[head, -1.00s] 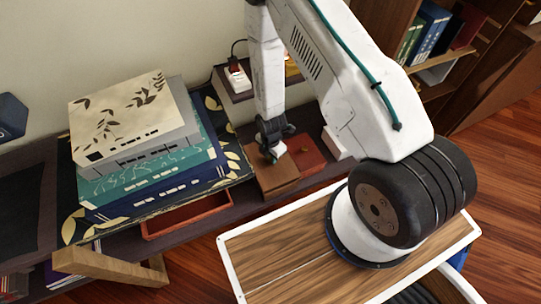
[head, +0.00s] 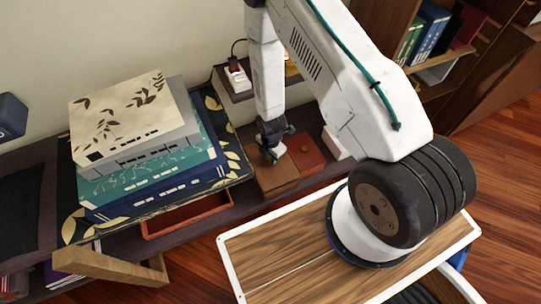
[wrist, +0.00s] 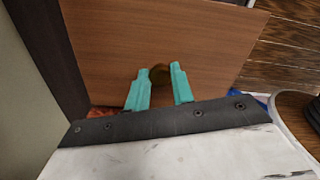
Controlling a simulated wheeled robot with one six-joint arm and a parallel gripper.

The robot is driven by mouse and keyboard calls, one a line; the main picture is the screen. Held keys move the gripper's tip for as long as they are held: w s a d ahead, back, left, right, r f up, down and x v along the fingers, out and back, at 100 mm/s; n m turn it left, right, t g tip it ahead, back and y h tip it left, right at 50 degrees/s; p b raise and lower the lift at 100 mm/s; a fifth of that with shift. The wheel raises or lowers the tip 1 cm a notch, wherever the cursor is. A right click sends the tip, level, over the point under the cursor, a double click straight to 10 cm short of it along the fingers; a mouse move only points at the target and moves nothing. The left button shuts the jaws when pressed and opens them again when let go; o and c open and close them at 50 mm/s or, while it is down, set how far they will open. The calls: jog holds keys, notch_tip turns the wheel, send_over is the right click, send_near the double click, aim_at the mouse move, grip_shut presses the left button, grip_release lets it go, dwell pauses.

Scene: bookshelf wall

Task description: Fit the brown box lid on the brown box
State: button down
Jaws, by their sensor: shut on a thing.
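The brown box lid (head: 273,180) is a flat wood-brown panel with a round knob. It fills much of the wrist view (wrist: 150,45). My gripper (head: 272,155) is over the lid, its teal fingers (wrist: 158,88) shut on the knob. The brown box is under the lid and almost wholly hidden. The lid looks level and close to the box, but I cannot tell whether it is seated.
A reddish box (head: 307,153) with its own knob stands close on the right. A stack of large books and boxes (head: 140,150) is at left. A white power strip (head: 237,77) is behind.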

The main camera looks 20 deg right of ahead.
jog(key=shift+f, duration=0.75)
jog(key=c, duration=1.1)
grip_release()
notch_tip(320, 180, up, 8)
jog(key=shift+f, duration=0.1)
